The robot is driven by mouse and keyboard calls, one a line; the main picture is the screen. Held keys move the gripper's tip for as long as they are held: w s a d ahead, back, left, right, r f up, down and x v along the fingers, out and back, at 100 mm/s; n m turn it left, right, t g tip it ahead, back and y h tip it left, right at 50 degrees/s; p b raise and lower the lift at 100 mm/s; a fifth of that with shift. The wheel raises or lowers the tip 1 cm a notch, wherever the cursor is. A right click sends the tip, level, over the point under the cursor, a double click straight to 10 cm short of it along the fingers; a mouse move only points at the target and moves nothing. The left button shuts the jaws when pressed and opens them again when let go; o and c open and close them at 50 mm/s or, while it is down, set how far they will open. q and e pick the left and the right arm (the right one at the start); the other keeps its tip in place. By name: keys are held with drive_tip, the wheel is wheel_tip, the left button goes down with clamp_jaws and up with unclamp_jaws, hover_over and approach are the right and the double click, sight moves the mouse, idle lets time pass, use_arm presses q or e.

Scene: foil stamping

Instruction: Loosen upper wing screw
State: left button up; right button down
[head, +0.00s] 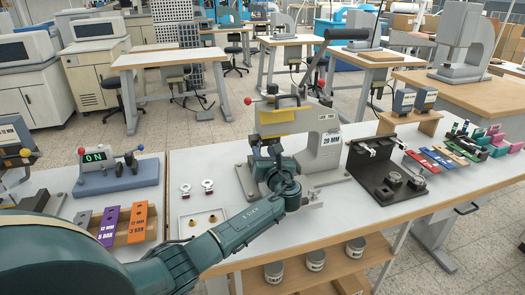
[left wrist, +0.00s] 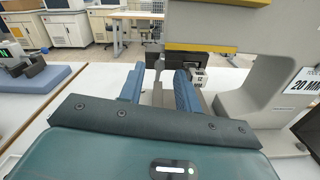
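The stamping press (head: 322,140) stands at the middle of the table. It has a yellow part (head: 277,117), a long black lever and a "20 MM" label. My left arm reaches in from the bottom left, and its gripper (head: 273,160) is at the press's left front. In the left wrist view the two blue fingers (left wrist: 160,88) are apart. A small grey upright piece (left wrist: 158,66), which looks like a wing screw, shows in the gap between them. I cannot tell whether they touch it. The screw cannot be made out in the head view. My right gripper is out of view.
Cans sit on the shelf below.

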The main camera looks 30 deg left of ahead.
use_arm(q)
drive_tip(key=shift+x, duration=0.9)
clamp_jaws()
